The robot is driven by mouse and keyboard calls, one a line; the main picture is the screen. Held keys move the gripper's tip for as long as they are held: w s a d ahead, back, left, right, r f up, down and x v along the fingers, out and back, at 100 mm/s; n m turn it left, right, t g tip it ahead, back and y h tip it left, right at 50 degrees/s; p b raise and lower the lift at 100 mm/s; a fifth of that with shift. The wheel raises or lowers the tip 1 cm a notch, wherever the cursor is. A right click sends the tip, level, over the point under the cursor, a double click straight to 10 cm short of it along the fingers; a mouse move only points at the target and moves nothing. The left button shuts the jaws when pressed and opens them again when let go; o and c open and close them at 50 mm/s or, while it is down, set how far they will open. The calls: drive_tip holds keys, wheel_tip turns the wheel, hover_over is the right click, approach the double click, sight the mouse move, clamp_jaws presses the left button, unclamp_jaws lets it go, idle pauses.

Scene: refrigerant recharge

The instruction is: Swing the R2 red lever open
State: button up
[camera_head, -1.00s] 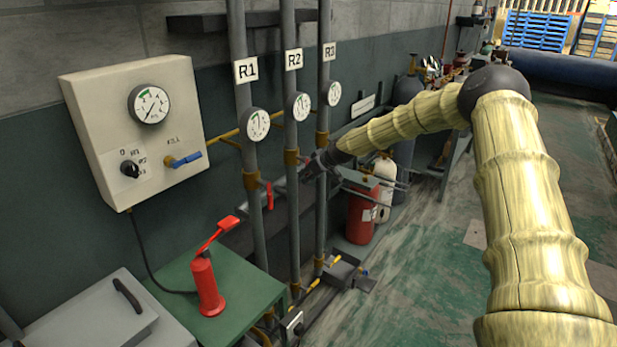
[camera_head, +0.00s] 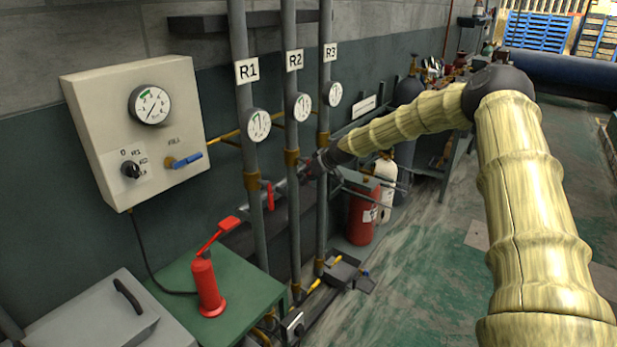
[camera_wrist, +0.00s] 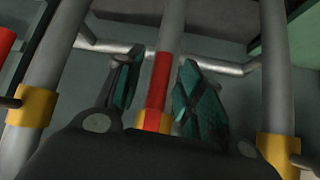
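The R2 pipe (camera_head: 290,220) is the middle of three grey pipes, under the R2 label (camera_head: 294,60). Its red lever (camera_wrist: 158,82) stands upright along the middle pipe in the wrist view, above a yellow collar (camera_wrist: 153,121). My gripper (camera_wrist: 158,70) is open, with one dark-green-padded finger on each side of the lever and visible gaps to both. In the head view my gripper (camera_head: 312,169) is at the pipes, and the R2 lever cannot be made out there.
The R1 lever (camera_head: 269,195) is red and hangs beside the R1 pipe. Another red part (camera_wrist: 5,42) shows at the wrist view's left edge. Neighbouring pipes (camera_wrist: 275,80) flank my gripper. A green table (camera_head: 250,290) with a red hand pump (camera_head: 207,285) stands lower left.

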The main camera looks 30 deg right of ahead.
drive_tip(key=v, duration=1.1)
drive_tip(key=shift+s+r, duration=0.2)
drive_tip(key=shift+s, duration=0.05)
idle(0.4)
drive_tip(key=s+a+f+m+g, duration=0.1)
drive_tip(key=s+a+f, duration=0.6)
drive_tip(key=f, duration=0.3)
drive_tip(key=s+a+f+g, duration=0.2)
drive_tip(key=s+a+f, duration=0.55)
drive_tip(key=f, duration=0.25)
drive_tip(key=s+a+f+m+g, duration=0.1)
drive_tip(key=s+a+f, duration=0.65)
drive_tip(key=f, duration=0.25)
drive_tip(key=s+a+f+g+h, duration=0.1)
drive_tip(key=s+f, duration=0.2)
drive_tip(key=s, duration=0.9)
drive_tip(key=s+a+f+m+g, duration=0.1)
drive_tip(key=s+f, duration=0.3)
drive_tip(key=s, duration=0.9)
drive_tip(key=s+a+f+g+h, duration=0.1)
drive_tip(key=s+f+g, duration=0.1)
drive_tip(key=s, duration=1)
drive_tip(key=shift+s+a+f+g+h, duration=0.3)
drive_tip(key=shift+a+f, duration=0.05)
drive_tip(key=shift+f, duration=0.3)
drive_tip(key=shift+c, duration=0.3)
